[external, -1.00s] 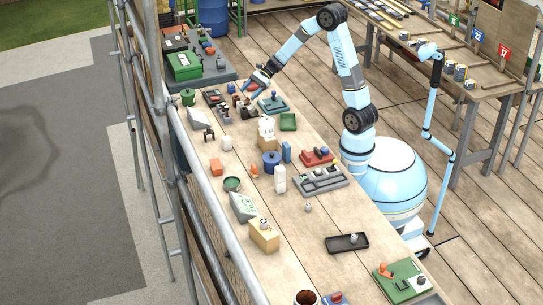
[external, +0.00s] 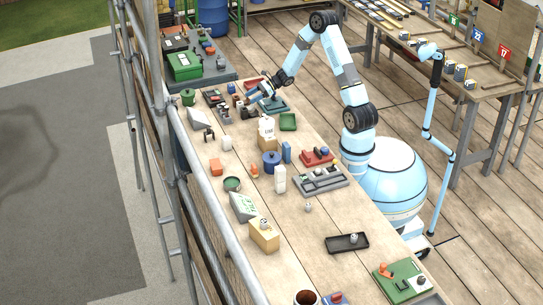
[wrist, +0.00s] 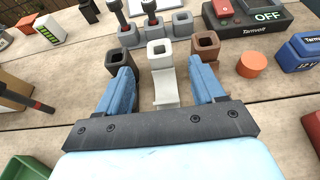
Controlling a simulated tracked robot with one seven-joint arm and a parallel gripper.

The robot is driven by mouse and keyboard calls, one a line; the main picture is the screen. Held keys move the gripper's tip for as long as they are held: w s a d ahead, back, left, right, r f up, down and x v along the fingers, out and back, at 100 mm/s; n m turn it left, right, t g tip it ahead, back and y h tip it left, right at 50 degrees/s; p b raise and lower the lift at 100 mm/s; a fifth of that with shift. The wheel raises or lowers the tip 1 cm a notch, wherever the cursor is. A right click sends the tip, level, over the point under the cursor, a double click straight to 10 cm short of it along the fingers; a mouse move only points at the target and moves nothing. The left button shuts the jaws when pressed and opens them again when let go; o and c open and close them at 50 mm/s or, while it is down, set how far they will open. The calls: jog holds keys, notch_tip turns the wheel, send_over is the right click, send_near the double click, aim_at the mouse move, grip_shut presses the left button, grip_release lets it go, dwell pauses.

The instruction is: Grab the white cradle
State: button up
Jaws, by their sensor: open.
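The white cradle (wrist: 164,77) is a pale block with a square socket at its far end and a flat part toward me. It stands on the bench in the middle of the wrist view. My gripper (wrist: 160,74) is open, with one blue finger on each side of the cradle and visible gaps between. Nothing is held. In the external view my gripper (external: 254,98) is low over the far part of the bench, and the cradle is too small to make out there.
Grey sockets (wrist: 155,28), some holding dark-handled tools, stand behind. An orange disc (wrist: 252,64) and a blue box (wrist: 298,52) are farther right.

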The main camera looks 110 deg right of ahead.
jog(key=shift+f, duration=0.6)
jog(key=x, duration=0.5)
jog(key=shift+f, duration=0.1)
jog(key=shift+c, duration=0.4)
jog(key=c, duration=1.1)
